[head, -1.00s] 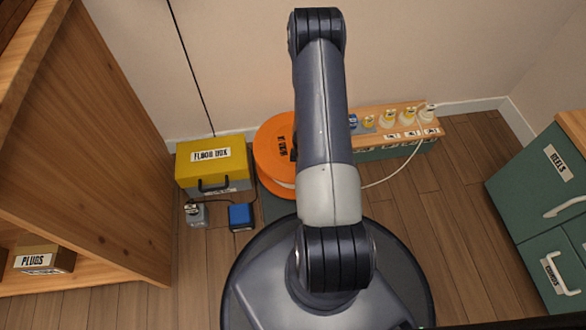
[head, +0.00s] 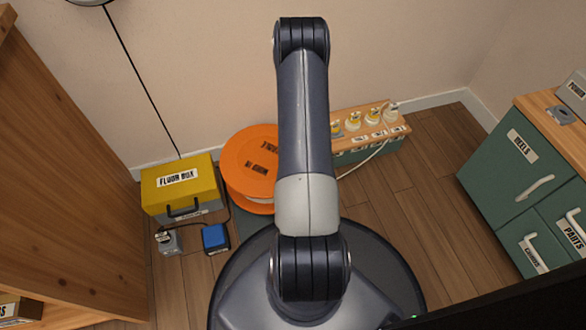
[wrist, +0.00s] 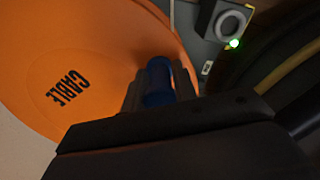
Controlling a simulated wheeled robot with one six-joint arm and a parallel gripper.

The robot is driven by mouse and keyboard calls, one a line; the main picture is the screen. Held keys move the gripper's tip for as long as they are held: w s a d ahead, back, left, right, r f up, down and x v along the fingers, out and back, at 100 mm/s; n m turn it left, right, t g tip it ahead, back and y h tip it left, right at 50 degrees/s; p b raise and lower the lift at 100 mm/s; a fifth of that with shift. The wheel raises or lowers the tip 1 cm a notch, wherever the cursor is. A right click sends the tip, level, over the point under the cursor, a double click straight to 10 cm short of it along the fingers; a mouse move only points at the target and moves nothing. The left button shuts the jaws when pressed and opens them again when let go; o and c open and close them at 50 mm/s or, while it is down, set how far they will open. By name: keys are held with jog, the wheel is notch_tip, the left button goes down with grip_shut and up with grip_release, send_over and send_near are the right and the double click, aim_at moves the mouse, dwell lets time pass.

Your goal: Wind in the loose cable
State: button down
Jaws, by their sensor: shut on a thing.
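The orange cable reel (head: 246,170) stands on the floor by the back wall, partly behind my arm in the head view. In the wrist view the reel's orange face (wrist: 105,60) bears the word CABLE. My gripper (wrist: 158,88) is shut on a blue crank handle (wrist: 159,72) standing out from that face. My arm hides the gripper and handle in the head view. A white cable (head: 364,163) shows right of my arm, running up to the wooden-topped socket box (head: 362,117). Its end at the reel is hidden.
A yellow floor box (head: 180,182) stands left of the reel, with a blue block (head: 215,237) and a grey block (head: 169,243) in front. A wooden shelf (head: 60,170) is at left, a green cabinet (head: 510,185) at right. Floor between socket box and cabinet is clear.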

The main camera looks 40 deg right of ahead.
jog(key=shift+w+d, duration=0.2)
jog(key=shift+d, duration=0.3)
jog(key=shift+d, duration=0.1)
jog(key=c, duration=1.3)
grip_release()
notch_tip(320, 180, up, 11)
jog(key=p, duration=0.4)
jog(key=shift+f, duration=0.1)
